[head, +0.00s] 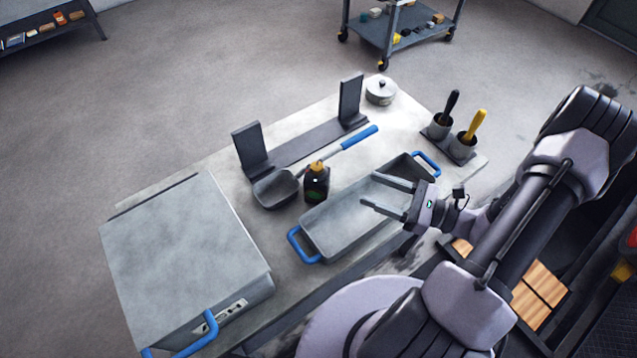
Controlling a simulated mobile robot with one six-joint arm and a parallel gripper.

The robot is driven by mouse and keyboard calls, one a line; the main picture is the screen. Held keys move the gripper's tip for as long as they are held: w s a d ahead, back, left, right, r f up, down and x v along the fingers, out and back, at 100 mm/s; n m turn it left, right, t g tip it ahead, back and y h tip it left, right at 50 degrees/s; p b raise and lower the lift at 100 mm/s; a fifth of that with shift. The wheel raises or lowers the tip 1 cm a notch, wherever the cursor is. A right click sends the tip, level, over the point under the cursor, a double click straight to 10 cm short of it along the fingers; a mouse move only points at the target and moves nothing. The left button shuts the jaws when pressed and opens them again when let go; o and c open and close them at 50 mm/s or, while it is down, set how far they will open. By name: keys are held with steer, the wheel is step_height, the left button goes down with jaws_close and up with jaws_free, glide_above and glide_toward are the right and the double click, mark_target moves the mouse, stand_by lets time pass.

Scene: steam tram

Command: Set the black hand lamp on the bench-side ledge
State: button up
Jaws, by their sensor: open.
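A small black object with a tan-orange top and a greenish mark (317,184) stands upright on the bench (215,163), between the pan and the tray. It may be the black hand lamp, but I cannot tell for sure. My gripper (369,190) is open and empty. Its fingers point left over the grey tray, to the right of the black object and apart from it. A low dark strip with two upright end plates (312,143) lies along the far side of the bench. I cannot tell whether it is the bench-side ledge.
A grey tray with blue handles (335,248) lies close to the black object. A pan with a blue-tipped handle (276,188) lies left of it. A large grey box (180,245) fills the left end. A lidded pot (380,91) and two tool cups (463,146) stand right.

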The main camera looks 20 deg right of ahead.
mark_target(323, 171)
steer(key=b+x, duration=0.1)
steer(key=x, duration=0.3)
steer(key=b+x, duration=0.1)
steer(key=x, duration=0.3)
steer(key=b+x, duration=0.1)
steer(key=x, duration=0.3)
steer(key=shift+a+r, duration=0.25)
steer(key=shift+a, duration=0.15)
steer(key=shift+d+r, duration=0.1)
jaws_close()
stand_by(0.4)
